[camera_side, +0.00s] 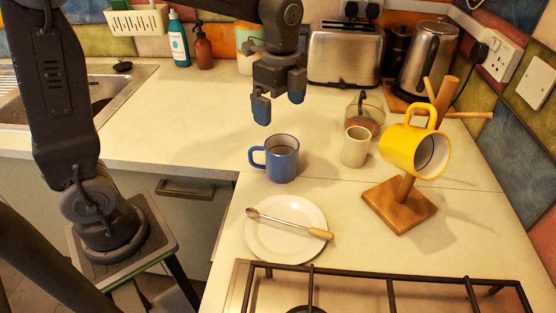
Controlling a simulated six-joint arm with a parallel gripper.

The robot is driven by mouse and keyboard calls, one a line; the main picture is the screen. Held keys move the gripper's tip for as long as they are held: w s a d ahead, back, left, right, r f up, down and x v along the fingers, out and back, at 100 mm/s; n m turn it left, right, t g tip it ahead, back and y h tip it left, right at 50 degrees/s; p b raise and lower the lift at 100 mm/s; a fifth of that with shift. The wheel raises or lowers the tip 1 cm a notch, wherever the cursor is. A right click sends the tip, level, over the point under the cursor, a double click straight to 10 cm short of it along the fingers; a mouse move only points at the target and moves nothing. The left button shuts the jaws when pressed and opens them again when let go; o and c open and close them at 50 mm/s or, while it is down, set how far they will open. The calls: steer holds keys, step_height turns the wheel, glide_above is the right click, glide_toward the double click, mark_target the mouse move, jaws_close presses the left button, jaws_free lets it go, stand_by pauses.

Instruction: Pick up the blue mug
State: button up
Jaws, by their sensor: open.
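The blue mug (284,161) stands upright on the pale worktop, near its inner corner. Its handle points to the left in the picture. My gripper (278,108) is above the mug, pointing down, with its two fingers apart and nothing between them. There is a visible gap between the fingertips and the mug's rim. The inside of the mug shows only in part.
A white plate (262,245) with a wooden-handled spoon lies in front of the mug. A cream cup (356,147) and a glass pot (371,103) stand to its right. A yellow mug (403,150) hangs tilted on a wooden mug tree (391,213). A toaster (345,55) stands behind.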

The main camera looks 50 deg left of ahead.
mark_target(278, 150)
steer(key=f, duration=1.2)
steer(key=shift+s+f, duration=0.2)
steer(key=c, duration=1)
steer(key=shift+r, duration=0.15)
